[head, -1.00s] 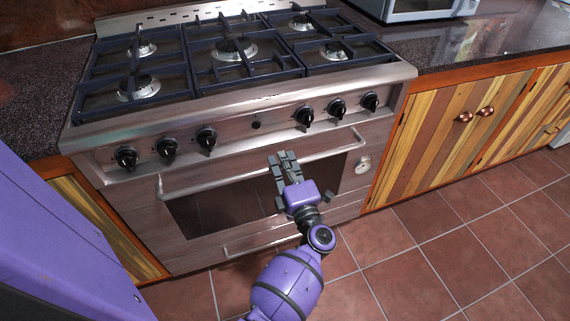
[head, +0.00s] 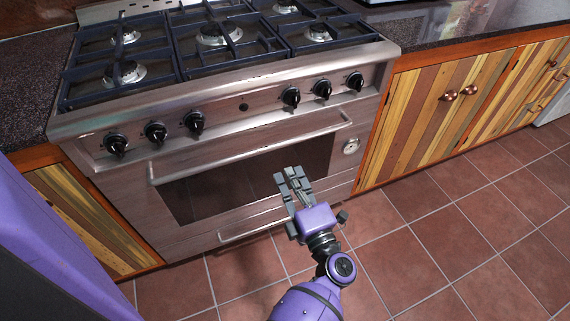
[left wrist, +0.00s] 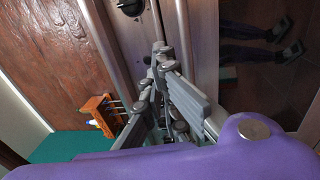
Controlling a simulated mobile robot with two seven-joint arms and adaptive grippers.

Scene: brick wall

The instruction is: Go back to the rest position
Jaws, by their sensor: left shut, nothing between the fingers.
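My left gripper (head: 290,180) is in front of the lower oven door in the head view, on the end of my purple arm. Its fingers are together and nothing is between them. It also shows in the left wrist view (left wrist: 163,62), fingers shut, with the oven front behind it. The steel stove (head: 120,185) has a long oven door handle (head: 250,147), which is above the gripper in the head picture. The oven door looks closed. My right gripper is not in either view.
Burners with dark grates (head: 215,40) top the stove, with black knobs (head: 195,122) along its front. Striped wooden cabinets (head: 420,115) under a dark counter (head: 440,35) stand at the right. The tiled floor (head: 450,240) in front of them is clear.

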